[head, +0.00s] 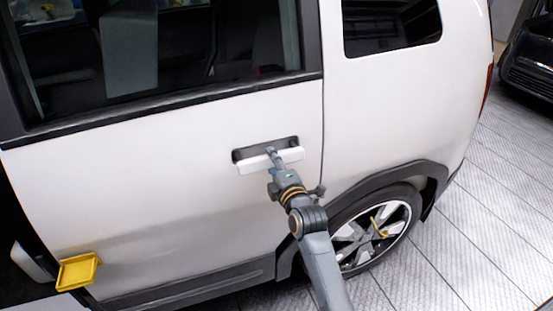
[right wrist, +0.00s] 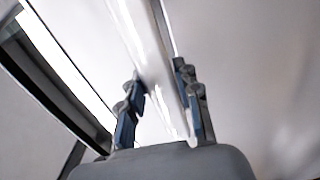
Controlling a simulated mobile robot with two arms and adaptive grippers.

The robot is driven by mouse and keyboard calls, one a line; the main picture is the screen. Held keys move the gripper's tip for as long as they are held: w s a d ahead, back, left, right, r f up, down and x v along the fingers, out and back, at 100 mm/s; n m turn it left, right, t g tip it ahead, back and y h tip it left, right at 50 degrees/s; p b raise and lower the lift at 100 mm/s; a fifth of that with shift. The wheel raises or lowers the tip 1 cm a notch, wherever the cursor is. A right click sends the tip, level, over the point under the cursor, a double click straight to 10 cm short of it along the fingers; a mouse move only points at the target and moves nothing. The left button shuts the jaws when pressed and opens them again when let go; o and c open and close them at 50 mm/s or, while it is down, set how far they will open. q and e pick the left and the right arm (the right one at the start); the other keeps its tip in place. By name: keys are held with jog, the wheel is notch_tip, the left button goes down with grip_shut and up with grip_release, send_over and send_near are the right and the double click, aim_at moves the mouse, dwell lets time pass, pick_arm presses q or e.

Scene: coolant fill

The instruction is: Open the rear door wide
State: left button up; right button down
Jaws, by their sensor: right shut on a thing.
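The white rear door (head: 190,190) of the car fills the left and middle of the head view. It looks flush with the body at its right edge. Its white handle (head: 292,156) sits over a dark recess at the upper right of the door. My right gripper (head: 272,152) is at the handle. In the right wrist view the two fingers (right wrist: 160,105) stand on either side of the white handle bar (right wrist: 150,50) and are shut on it. The fingertips are small and partly hidden in the head view. My left gripper is not in view.
A yellow open box (head: 77,271) is at the lower left of the door. The rear wheel (head: 372,235) is right of my right arm. Another dark vehicle (head: 530,60) stands at the upper right. The tiled floor (head: 480,230) is clear at the right.

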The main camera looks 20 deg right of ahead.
jog(key=shift+f, duration=0.2)
jog(key=shift+m+h, duration=0.4)
jog(key=shift+h, duration=0.2)
jog(key=shift+s+a+p, duration=0.1)
jog(key=shift+s+p, duration=1.5)
jog(key=shift+s, duration=0.75)
jog(key=shift+r, duration=0.1)
